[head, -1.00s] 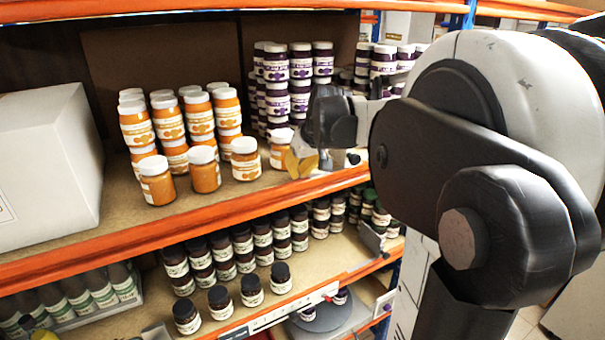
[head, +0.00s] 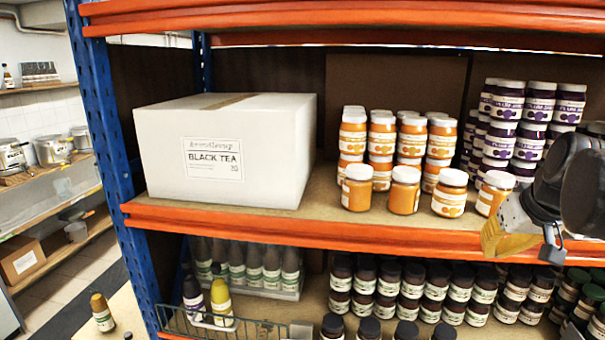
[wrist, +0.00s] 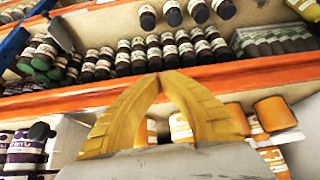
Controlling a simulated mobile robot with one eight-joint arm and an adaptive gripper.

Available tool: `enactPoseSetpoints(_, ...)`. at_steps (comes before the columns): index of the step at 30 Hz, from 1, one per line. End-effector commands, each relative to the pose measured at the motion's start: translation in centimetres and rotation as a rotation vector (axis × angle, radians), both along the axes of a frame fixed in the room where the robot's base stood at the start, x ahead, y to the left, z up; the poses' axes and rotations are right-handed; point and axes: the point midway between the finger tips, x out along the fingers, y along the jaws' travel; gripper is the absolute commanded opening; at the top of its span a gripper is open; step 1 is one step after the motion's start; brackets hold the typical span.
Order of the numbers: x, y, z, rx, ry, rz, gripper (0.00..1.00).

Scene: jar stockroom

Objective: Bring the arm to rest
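My gripper (head: 492,240) is at the right of the head view, in front of the orange edge of the upper shelf. In the wrist view its two yellow fingers (wrist: 163,78) lean together and their tips meet, with nothing between them. The wrist picture is upside down. The dark wrist part of my arm (head: 575,185) is at the right edge of the head view; the rest of the arm is out of view.
Orange jars (head: 405,192) stand on the upper shelf just left of my gripper, purple jars (head: 528,100) behind. A white BLACK TEA box (head: 225,150) is farther left. Dark jars (head: 455,295) fill the lower shelf. A blue upright (head: 105,150) bounds the rack at left.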

Motion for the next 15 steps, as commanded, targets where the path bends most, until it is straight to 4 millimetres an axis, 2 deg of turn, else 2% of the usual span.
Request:
enactPoseSetpoints(1, -0.6, 2.4, -5.0, -0.003, -0.001, 0.021, 0.00)
enactPoseSetpoints(6, -2.9, 9.0, -15.0, -0.006, -0.015, 0.067, 0.00)
enactPoseSetpoints(8, -3.9, 11.0, -18.6, -0.008, -0.020, 0.083, 0.00)
enactPoseSetpoints(9, -4.6, 12.3, -21.0, -0.008, -0.025, 0.094, 0.00)
enactPoseSetpoints(15, -8.4, 17.7, -32.7, -0.007, -0.049, 0.149, 0.00)
